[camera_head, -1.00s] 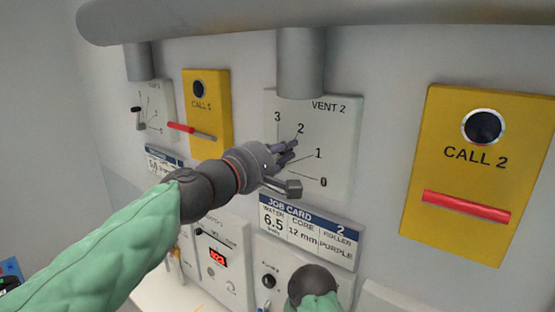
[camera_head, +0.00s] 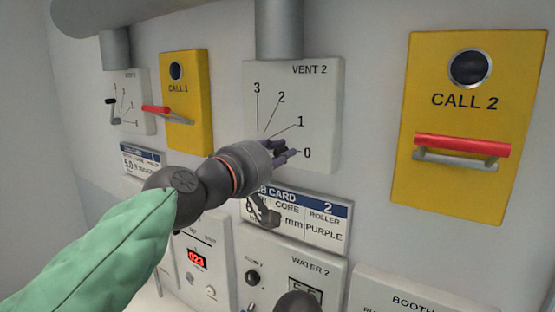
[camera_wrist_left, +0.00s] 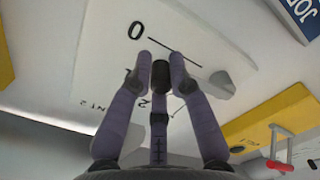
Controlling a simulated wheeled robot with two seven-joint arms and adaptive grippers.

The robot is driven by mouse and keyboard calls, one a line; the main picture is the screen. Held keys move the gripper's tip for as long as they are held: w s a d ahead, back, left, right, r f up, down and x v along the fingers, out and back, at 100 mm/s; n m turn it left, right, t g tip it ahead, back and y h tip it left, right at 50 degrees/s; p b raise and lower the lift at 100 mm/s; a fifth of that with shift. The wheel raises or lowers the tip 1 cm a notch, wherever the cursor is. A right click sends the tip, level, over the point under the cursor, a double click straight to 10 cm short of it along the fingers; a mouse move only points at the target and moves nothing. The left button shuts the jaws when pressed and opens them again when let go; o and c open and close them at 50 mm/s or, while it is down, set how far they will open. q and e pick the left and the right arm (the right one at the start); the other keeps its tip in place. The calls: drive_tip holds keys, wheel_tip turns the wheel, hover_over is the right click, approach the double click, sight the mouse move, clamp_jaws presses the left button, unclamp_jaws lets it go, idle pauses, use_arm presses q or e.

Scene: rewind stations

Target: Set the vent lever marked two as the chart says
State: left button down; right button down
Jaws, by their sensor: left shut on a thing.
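The white VENT 2 panel (camera_head: 325,85) is on the wall at the centre, with lines marked 3, 2, 1 and 0. My left gripper (camera_head: 287,152) is in front of its lower part, beside the 0 mark. In the left wrist view the gripper (camera_wrist_left: 160,65) is shut on the dark lever handle (camera_wrist_left: 161,78). The lever lies close to the 0 line; the fingers hide most of it in the head view. I see no vent chart.
The yellow CALL 2 box (camera_head: 455,185) with a red-topped bar is to the right. The job card (camera_head: 325,228) and the WATER 2 panel (camera_head: 335,268) are below. At left are a smaller vent panel (camera_head: 140,90) with its own lever and the yellow CALL 1 box (camera_head: 190,90).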

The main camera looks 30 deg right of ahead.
use_arm(q)
drive_tip(key=shift+f+m+b, duration=0.4)
drive_tip(key=shift+m+b, duration=0.1)
drive_tip(key=c, duration=1.2)
unclamp_jaws()
drive_tip(key=shift+a, duration=0.1)
drive_tip(key=v, duration=1.2)
drive_tip(key=shift+f, duration=0.15)
